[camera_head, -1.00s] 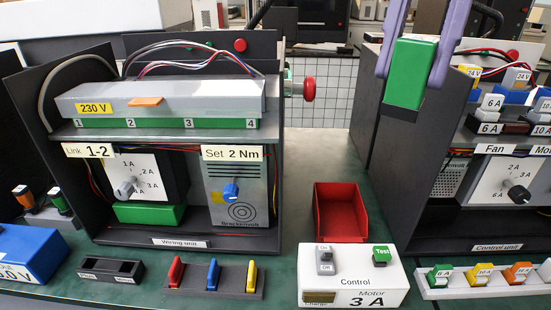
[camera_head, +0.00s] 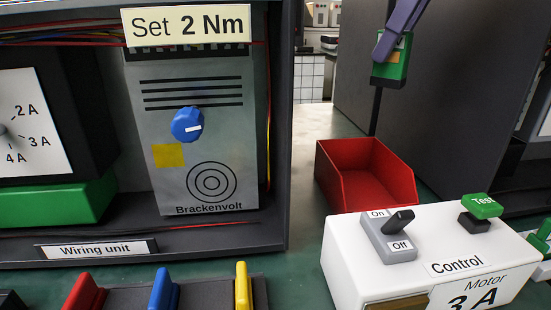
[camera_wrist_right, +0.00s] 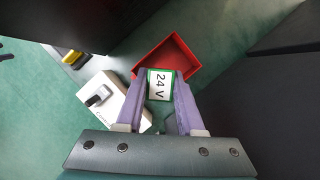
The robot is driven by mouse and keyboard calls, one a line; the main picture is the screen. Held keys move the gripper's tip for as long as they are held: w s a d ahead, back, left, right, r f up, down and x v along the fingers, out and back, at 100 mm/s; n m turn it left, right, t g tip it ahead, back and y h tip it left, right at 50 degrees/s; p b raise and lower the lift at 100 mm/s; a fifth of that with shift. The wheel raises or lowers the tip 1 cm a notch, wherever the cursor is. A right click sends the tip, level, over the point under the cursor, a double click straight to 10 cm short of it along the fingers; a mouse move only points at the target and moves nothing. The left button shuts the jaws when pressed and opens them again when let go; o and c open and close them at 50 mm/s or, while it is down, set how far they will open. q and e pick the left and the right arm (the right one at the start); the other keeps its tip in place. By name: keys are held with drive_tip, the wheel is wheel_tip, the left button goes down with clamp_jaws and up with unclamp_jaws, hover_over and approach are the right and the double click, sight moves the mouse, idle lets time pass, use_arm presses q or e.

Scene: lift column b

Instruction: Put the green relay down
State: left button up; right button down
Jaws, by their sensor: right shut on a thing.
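The green relay (camera_head: 390,72) is held in the air by my right gripper (camera_head: 391,55), near the top right of the head view. In the right wrist view, its white face with "24 V" (camera_wrist_right: 160,85) sits between the two purple fingers of my right gripper (camera_wrist_right: 160,95). The relay is above and behind the open red bin (camera_head: 372,180) in the head view; the bin (camera_wrist_right: 185,47) shows just beyond the relay in the wrist view. The bin's visible inside looks empty. My left gripper is in neither view.
A white control box (camera_head: 420,262) with an on/off switch and a green Test button stands in front of the bin. The wiring unit (camera_head: 100,251) is at left, a dark cabinet wall (camera_head: 440,110) at right. Green bench top shows between them.

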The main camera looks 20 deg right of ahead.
drive_tip(key=shift+s+f+b, duration=0.2)
drive_tip(key=shift+f+b, duration=1.85)
drive_tip(key=shift+f, duration=6.95)
drive_tip(key=shift+f, duration=0.1)
drive_tip(key=c, duration=0.5)
unclamp_jaws()
drive_tip(key=p+v, duration=0.6)
drive_tip(key=v, duration=0.1)
drive_tip(key=shift+r, duration=0.4)
